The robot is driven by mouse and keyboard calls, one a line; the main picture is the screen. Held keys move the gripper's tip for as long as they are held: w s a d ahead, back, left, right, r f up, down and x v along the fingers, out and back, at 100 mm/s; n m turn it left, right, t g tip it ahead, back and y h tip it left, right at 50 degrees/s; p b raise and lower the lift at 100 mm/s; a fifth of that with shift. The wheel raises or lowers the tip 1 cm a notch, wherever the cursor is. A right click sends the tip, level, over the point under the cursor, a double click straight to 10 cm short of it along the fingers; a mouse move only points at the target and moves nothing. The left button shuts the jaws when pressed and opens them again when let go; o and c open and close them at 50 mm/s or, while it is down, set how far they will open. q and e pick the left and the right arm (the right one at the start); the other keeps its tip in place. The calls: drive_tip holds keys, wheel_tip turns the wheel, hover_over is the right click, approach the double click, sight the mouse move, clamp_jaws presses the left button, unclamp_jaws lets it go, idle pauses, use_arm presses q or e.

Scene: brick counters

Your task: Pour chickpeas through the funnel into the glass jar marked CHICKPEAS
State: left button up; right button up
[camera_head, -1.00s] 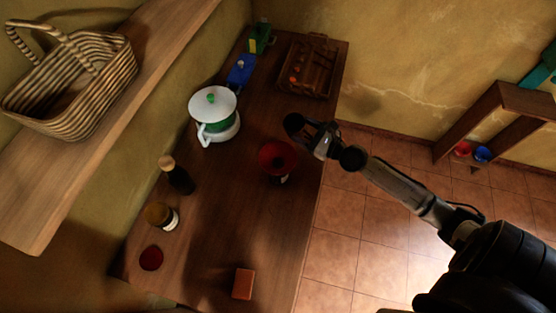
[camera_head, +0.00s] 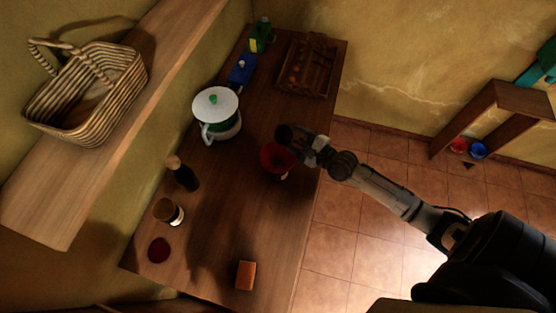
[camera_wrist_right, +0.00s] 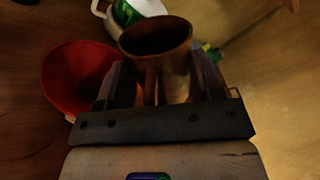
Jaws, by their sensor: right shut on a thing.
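A red funnel (camera_head: 275,160) stands on the wooden counter (camera_head: 225,225); it also shows in the right wrist view (camera_wrist_right: 75,75). A small pale part of what is under it, perhaps the jar, shows at its lower edge; no CHICKPEAS label is readable. My right gripper (camera_head: 307,147) is shut on a brown cup (camera_wrist_right: 165,60), its fingers on both sides of it. The cup is above the far edge of the funnel in the head view and partly covers it. The cup's inside is dark; I cannot see chickpeas. My left gripper is not in view.
A white and green pot (camera_head: 216,112), a dark bottle (camera_head: 185,176), a lidded jar (camera_head: 168,212), a red round thing (camera_head: 158,250) and an orange block (camera_head: 246,275) stand on the counter. A wooden rack (camera_head: 307,67) is at the far end. A basket (camera_head: 85,105) sits on the shelf.

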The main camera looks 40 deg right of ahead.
drive_tip(key=n, duration=0.1)
drive_tip(key=f+n+b, duration=0.1)
drive_tip(key=shift+a+f+n, duration=0.15)
drive_tip(key=shift+f+n, duration=0.1)
drive_tip(key=shift+n, duration=0.05)
drive_tip(key=shift+a+r+n+h, duration=0.1)
drive_tip(key=shift+r+n+h, duration=0.2)
drive_tip(key=shift+n, duration=0.1)
drive_tip(key=shift+a+n, duration=0.1)
drive_tip(key=shift+n, duration=0.4)
drive_tip(key=shift+a+f+n+p, duration=0.3)
drive_tip(key=shift+f+n+p, duration=0.1)
drive_tip(key=shift+n, duration=0.4)
drive_tip(key=shift+a+r+n+p, duration=0.1)
drive_tip(key=shift+n+p, duration=0.3)
drive_tip(key=shift+p, duration=0.05)
idle(0.4)
